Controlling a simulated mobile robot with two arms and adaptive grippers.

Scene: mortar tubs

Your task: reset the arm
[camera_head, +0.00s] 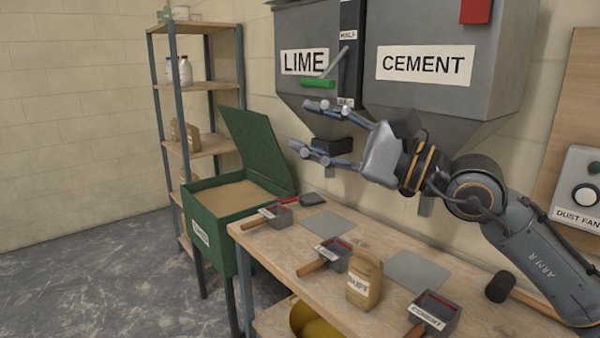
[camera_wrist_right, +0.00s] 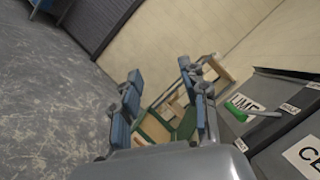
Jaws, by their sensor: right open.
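My right gripper (camera_head: 314,132) is open and empty in the head view, raised above the bench in front of the lime hopper (camera_head: 290,62). Its fingers point left, near the hopper's green-handled lever (camera_head: 318,84), and I cannot tell the gap between them. In the right wrist view the two fingers (camera_wrist_right: 163,112) are spread apart with nothing between them. The green lever handle also shows there (camera_wrist_right: 236,112), just right of the right finger. The rest of my right arm (camera_head: 530,250) reaches in from the lower right. My left gripper is not in view.
The bench (camera_head: 290,265) holds several labelled scoops, such as the cement one (camera_head: 433,312), a paper bag (camera_head: 365,280) and a mallet (camera_head: 500,287). An open green sand bin (camera_head: 212,222) stands left, before a shelf (camera_head: 195,87). A cement hopper (camera_head: 425,62) hangs behind my arm.

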